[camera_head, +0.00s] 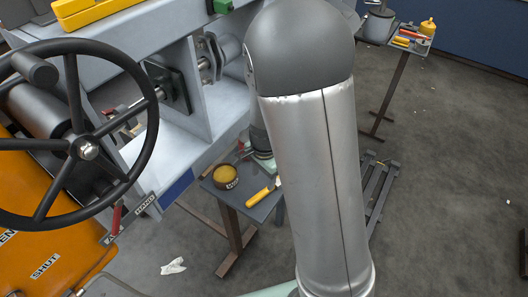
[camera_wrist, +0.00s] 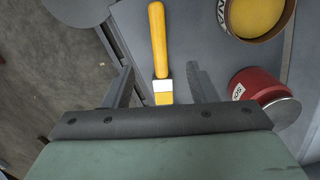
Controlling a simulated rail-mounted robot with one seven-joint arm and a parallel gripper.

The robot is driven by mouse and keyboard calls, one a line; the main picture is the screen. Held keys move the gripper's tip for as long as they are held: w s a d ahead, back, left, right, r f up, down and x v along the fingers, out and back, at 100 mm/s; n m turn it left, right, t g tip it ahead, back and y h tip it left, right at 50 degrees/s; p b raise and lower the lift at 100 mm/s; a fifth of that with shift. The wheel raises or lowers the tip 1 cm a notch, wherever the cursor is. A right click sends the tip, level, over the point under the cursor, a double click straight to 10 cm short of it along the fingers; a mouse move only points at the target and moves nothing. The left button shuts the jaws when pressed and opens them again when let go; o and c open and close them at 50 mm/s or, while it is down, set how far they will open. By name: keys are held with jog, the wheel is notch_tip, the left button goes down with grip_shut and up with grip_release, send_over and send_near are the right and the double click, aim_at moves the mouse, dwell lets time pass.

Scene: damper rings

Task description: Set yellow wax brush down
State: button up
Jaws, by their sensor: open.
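The yellow wax brush (camera_wrist: 158,45) lies on the small grey table in the wrist view, its handle pointing away from my gripper and its pale ferrule and bristles towards it. My gripper (camera_wrist: 158,80) is open, with one finger on each side of the brush's ferrule end and a visible gap to both. In the head view the brush (camera_head: 262,192) lies near the right part of the grey table (camera_head: 254,213). My gripper is hidden behind my arm there.
A large black handwheel (camera_head: 88,150) is at left. A small stand (camera_head: 408,45) with tools is at the back right.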

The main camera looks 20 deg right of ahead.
notch_tip(320, 180, up, 11)
jog(key=shift+d+r, duration=0.2)
jog(key=shift+w, duration=0.1)
dwell(0.6)
jog(key=s+d+r+n+t, duration=0.1)
jog(key=s+r+n, duration=0.2)
jog(key=s+n, duration=0.9)
jog(key=s, duration=0.5)
jog(key=shift+n, duration=0.3)
